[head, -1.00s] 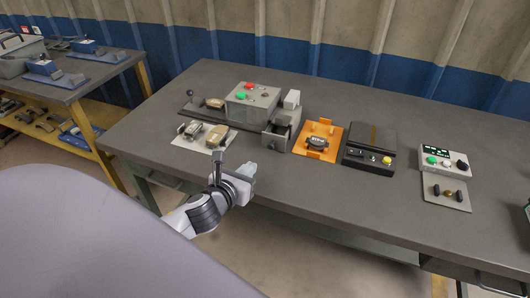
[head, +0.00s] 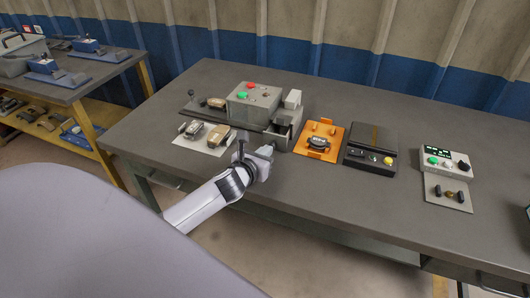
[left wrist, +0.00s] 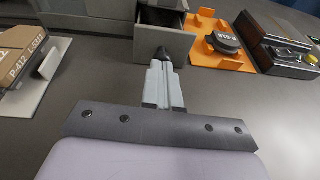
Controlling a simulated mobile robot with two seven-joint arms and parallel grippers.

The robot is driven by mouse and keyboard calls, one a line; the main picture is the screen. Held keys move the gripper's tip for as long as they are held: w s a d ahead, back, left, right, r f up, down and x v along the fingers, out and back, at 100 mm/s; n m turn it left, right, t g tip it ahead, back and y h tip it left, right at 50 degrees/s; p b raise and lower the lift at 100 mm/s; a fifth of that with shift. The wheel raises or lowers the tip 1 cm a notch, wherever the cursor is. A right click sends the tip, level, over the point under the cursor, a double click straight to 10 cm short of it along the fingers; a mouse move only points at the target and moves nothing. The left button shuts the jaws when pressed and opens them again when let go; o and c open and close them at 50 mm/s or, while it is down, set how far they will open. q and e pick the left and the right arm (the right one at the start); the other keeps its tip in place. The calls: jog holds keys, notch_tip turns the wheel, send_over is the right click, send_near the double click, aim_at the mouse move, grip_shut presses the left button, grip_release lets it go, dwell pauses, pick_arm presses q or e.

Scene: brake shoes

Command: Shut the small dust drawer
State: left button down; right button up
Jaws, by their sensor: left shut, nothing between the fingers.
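The small dust drawer (head: 276,139) sticks out of the front of the grey machine (head: 252,102) on the workbench. In the left wrist view the drawer (left wrist: 182,46) stands open, with its dark inside showing above the grey front panel. My left gripper (head: 267,151) is just in front of the drawer. In the left wrist view its fingers (left wrist: 162,56) are together and empty, pointing at the drawer front. Their tips overlap the panel's lower part in the picture; I cannot tell whether they touch it. My right gripper is not in view.
An orange fixture (head: 300,150) with a brake part stands right of the drawer, then a black scale-like box (head: 368,160). A white sheet (head: 186,145) with brake shoes lies left of my gripper. The bench front (head: 330,195) is clear.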

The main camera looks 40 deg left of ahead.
aim_at(272, 138)
pick_arm(q)
jog(key=shift+w, duration=0.1)
jog(key=w, duration=0.2)
jog(key=w+a, duration=0.1)
jog(key=w, duration=0.2)
jog(key=shift+w+a, duration=0.2)
jog(key=shift+w, duration=0.1)
jog(key=shift+a+r, duration=0.1)
jog(key=shift+r, duration=0.1)
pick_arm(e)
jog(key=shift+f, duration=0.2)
pick_arm(q)
jog(key=shift+w+r, duration=0.1)
jog(key=shift+r, duration=0.05)
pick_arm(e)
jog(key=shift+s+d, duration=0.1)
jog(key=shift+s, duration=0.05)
